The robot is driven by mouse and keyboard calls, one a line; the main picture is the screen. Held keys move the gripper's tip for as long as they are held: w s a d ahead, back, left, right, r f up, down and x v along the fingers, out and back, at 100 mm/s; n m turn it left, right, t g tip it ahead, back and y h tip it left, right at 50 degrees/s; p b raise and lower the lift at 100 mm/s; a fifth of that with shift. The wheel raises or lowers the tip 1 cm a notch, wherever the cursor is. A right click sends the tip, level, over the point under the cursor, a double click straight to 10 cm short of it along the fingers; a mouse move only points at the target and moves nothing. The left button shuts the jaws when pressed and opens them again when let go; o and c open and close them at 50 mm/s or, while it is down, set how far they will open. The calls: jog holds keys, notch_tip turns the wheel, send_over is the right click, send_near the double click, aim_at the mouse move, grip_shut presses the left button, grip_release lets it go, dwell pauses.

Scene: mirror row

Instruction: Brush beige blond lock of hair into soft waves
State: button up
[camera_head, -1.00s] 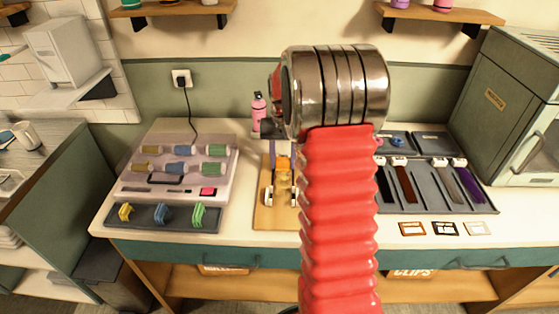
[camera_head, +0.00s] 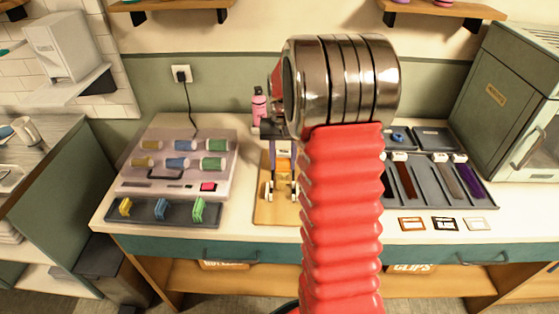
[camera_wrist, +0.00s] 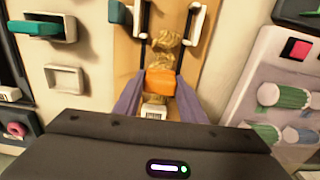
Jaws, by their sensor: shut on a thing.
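In the wrist view, my gripper (camera_wrist: 160,82) is shut on an orange block-like brush (camera_wrist: 161,84), with one purple finger on each side of it. A wavy golden-blond lock of hair (camera_wrist: 168,48) lies on the wooden board (camera_wrist: 178,10), showing just beyond the brush. Whether the bristles touch the hair is hidden. In the head view, my gripper (camera_head: 283,150) is low over the board (camera_head: 263,208), with the orange brush (camera_head: 284,166) between its fingers. My red arm hides the board's right side.
Two white clamps (camera_head: 268,190) flank the lock on the board. A dark tray of labelled hair locks (camera_head: 440,190) and small framed cards (camera_head: 445,224) lie right. A pink bottle (camera_head: 259,105) stands behind.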

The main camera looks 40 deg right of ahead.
jog(key=shift+s+a, duration=0.45)
jog(key=shift+s, duration=0.15)
jog(key=shift+s+a, duration=0.65)
jog(key=shift+s, duration=0.2)
jog(key=shift+s, duration=0.1)
